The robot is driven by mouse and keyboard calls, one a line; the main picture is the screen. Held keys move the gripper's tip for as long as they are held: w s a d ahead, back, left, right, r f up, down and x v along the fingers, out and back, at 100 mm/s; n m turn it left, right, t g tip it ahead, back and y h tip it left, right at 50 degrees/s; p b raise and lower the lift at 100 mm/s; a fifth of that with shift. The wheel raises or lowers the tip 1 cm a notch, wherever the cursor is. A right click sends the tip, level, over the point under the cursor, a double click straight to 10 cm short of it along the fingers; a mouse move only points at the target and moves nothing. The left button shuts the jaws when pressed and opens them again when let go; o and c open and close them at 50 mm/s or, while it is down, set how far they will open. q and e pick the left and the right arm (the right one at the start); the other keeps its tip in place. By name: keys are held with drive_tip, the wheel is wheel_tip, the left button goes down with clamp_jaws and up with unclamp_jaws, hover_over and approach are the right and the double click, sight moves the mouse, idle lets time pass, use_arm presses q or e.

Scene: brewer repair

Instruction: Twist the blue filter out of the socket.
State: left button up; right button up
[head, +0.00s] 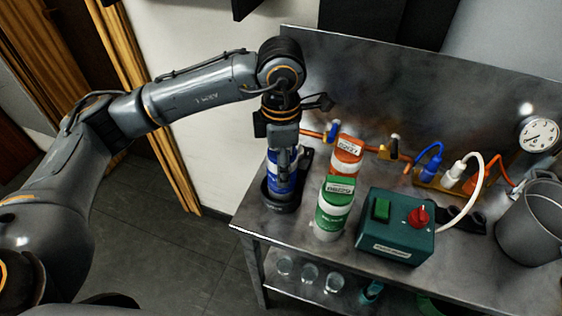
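The blue filter (273,180) is a blue and white cylinder standing upright in a dark round socket (281,201) at the left end of the metal bench. My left gripper (284,160) points straight down over the top of the filter, at its upper part. The gripper's own body hides the far side, so I cannot tell whether the fingers press on the filter. My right gripper is not in view.
A green and white cylinder (335,208) and an orange and white one (346,156) stand close to the right. A teal box (396,227) with a green switch and red knob, a grey bucket (532,222) and a gauge (538,134) are further right. Glasses (310,274) sit on the lower shelf.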

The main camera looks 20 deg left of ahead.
use_arm(q)
drive_tip(key=shift+r, duration=0.15)
drive_tip(key=shift+r+p, duration=2.15)
drive_tip(key=shift+r, duration=2)
